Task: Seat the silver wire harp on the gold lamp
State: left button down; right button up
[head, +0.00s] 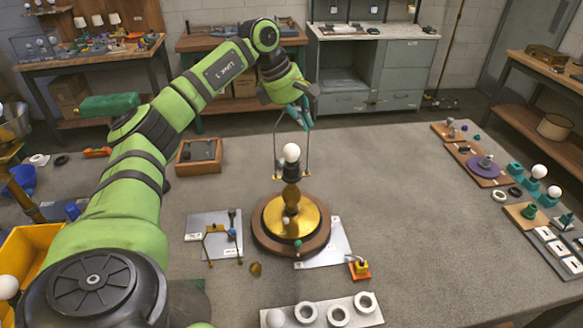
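The gold lamp (291,198) stands upright on a round gold and brown base (266,232) in the middle of the table, with a white bulb (291,152) on top. The silver wire harp (275,150) is upright around the bulb, one side wire to its left and one to its right. Its small gold feet are level with the lamp's dark socket; I cannot tell if they touch it. My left gripper (301,115) is above the bulb, its teal fingers closed at the harp's top, which they partly hide. My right gripper is not in view.
A grey plate (198,222) with a gold wire frame (218,240) lies left of the lamp. A small orange and yellow block (358,268) sits right of it. A tray with white rings (322,312) is at the front. Bulbs and boards line the right edge; the right-centre table is clear.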

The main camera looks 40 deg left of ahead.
pick_arm(q)
jog(key=c, duration=1.4)
grip_release()
jog(key=shift+c, duration=0.2)
jog(key=shift+o, duration=0.4)
jog(key=shift+d, duration=0.1)
jog(key=shift+s, duration=0.1)
jog(key=v, duration=1.2)
